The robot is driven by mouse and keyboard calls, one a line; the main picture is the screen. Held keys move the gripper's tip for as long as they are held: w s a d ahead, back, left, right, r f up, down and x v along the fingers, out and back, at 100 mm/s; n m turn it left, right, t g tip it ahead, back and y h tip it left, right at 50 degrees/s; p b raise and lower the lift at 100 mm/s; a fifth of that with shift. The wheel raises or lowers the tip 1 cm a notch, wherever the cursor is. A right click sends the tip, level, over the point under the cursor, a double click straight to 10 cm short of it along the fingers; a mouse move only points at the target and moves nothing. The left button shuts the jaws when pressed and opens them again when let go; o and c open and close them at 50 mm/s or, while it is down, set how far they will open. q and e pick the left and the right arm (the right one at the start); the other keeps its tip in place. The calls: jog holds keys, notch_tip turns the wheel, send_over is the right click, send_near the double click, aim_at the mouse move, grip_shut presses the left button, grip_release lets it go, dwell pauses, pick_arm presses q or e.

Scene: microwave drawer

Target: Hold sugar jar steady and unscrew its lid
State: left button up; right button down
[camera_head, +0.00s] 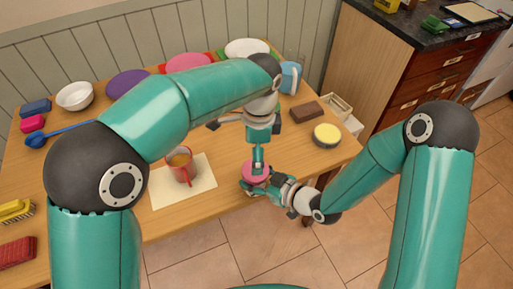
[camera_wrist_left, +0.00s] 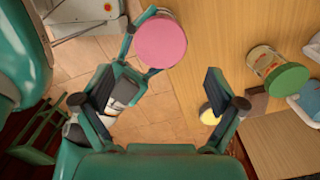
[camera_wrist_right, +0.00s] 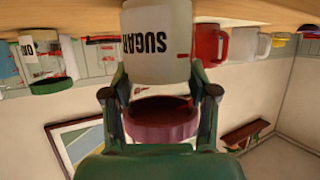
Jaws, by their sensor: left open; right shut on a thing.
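The sugar jar stands at the front edge of the wooden table, its round pink lid (camera_head: 256,172) on top. In the right wrist view, the white jar body (camera_wrist_right: 157,45) shows its SUGAR lettering, with the darker-looking lid (camera_wrist_right: 160,118) on it. My right gripper (camera_wrist_right: 160,92) is shut on the jar, one finger on each side, close to the lid. In the left wrist view, the lid (camera_wrist_left: 160,42) lies beyond the fingers of my left gripper (camera_wrist_left: 158,95). That gripper is open and empty, above and beside the jar. In the head view, my left arm partly hides the area above it.
Plates (camera_head: 127,84) line the back. Floor lies open beyond the front edge.

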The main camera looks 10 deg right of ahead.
aim_at(255, 180)
pick_arm(q)
jog(key=shift+r, duration=0.3)
jog(key=shift+f, duration=3.85)
jog(key=shift+c, duration=0.3)
jog(key=c, duration=1.2)
jog(key=shift+r, duration=0.1)
jog(key=shift+r, duration=1.1)
